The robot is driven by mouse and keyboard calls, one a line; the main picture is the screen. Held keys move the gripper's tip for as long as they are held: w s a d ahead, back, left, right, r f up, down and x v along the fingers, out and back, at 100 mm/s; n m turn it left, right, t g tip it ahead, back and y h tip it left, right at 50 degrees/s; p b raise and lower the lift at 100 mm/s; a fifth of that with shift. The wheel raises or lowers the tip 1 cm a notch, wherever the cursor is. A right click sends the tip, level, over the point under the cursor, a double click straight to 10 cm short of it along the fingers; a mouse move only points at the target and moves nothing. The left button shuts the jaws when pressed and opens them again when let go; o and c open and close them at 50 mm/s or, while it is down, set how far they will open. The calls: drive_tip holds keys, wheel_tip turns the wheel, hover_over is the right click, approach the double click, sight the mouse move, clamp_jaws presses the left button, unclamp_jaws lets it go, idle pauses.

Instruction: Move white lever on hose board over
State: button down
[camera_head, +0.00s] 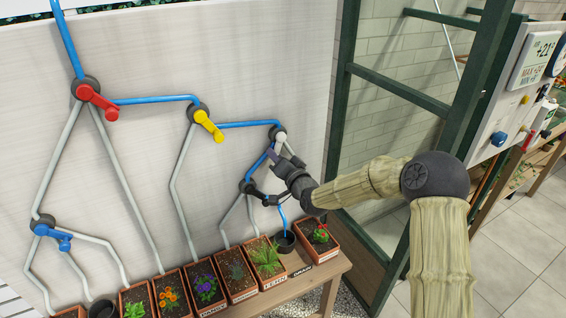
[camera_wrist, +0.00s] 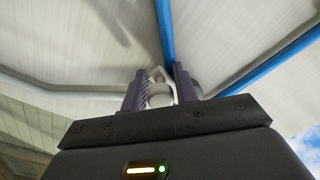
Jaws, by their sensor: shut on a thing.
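The white lever (camera_head: 288,148) sits on its round hub at the right of the hose board (camera_head: 150,120), where a blue hose comes in from the left. My gripper (camera_head: 272,163) is at the board just below that hub, partly hiding the lever's lower end. In the wrist view my gripper (camera_wrist: 160,90) has its two dark fingers closed about a pale, rounded piece, the white lever (camera_wrist: 160,96). A blue hose runs up the board behind it.
Red (camera_head: 98,101), yellow (camera_head: 208,124) and blue (camera_head: 55,236) levers stand elsewhere on the board. A dark hub (camera_head: 247,187) sits close below my gripper. Several planted pots line the wooden bench (camera_head: 330,268) under it. A green frame (camera_head: 342,110) stands to the right.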

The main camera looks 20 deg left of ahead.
drive_tip(key=shift+s+a+r+m+b, duration=0.1)
drive_tip(key=shift+r+m+b, duration=0.15)
drive_tip(key=shift+m, duration=0.5)
drive_tip(key=shift+s+a+r+m+b, duration=0.1)
drive_tip(key=shift+r+m+b, duration=0.15)
drive_tip(key=shift+m, duration=0.5)
drive_tip(key=c, duration=1.2)
unclamp_jaws()
drive_tip(key=shift+w+f, duration=0.1)
drive_tip(key=shift+w, duration=0.05)
drive_tip(key=shift+c, duration=0.2)
drive_tip(key=shift+w+d, duration=0.1)
drive_tip(key=b+v, duration=0.2)
drive_tip(key=v, duration=1.5)
drive_tip(key=shift+s, duration=0.35)
drive_tip(key=shift+d+f, duration=0.1)
